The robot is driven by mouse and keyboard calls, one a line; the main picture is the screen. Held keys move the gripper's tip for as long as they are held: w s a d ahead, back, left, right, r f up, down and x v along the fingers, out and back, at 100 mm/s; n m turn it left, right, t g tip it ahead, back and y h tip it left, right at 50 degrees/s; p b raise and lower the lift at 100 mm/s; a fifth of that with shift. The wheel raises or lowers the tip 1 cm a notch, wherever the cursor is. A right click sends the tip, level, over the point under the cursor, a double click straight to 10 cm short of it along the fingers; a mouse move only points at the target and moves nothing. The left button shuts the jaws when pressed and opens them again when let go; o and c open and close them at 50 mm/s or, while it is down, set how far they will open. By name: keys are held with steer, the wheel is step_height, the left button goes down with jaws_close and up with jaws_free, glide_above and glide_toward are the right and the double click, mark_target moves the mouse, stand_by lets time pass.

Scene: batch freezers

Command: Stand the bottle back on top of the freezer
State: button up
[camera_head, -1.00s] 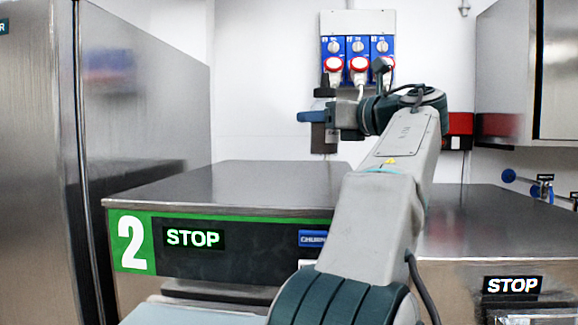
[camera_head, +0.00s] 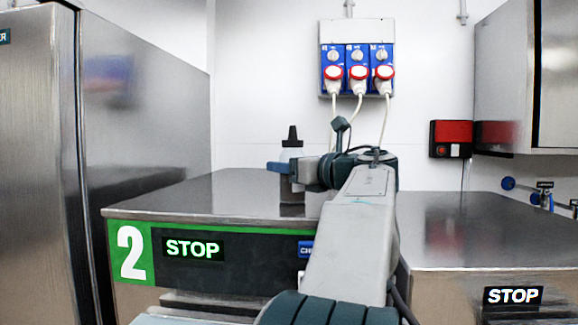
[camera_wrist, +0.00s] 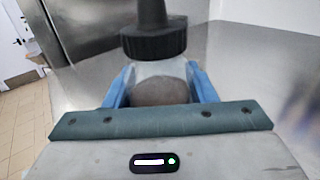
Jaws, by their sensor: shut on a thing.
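The bottle (camera_head: 291,152) has a black pointed cap, a pale translucent upper body and dark contents. It is upright at the top surface of freezer 2 (camera_head: 240,187); I cannot tell whether its base touches the steel. My gripper (camera_head: 284,167) is shut on the bottle, its blue fingers on either side of the body. In the wrist view, the bottle's black cap (camera_wrist: 153,40) and shoulder rise between the blue fingers of my gripper (camera_wrist: 158,88). The bottle's lower part is hidden there by my gripper.
A tall steel cabinet (camera_head: 38,150) stands on the left. Another steel-topped unit (camera_head: 480,225) is on the right. Blue sockets with red plugs (camera_head: 358,72) hang on the wall behind. The freezer top around the bottle is clear.

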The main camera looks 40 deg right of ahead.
steer(key=o, duration=0.6)
steer(key=shift+f, duration=0.15)
steer(key=shift+c, duration=0.2)
steer(key=o, duration=0.4)
steer(key=shift+o, duration=0.2)
steer(key=shift+r, duration=0.2)
steer(key=s+b, duration=0.4)
steer(key=s, duration=0.8)
steer(key=shift+d, duration=0.1)
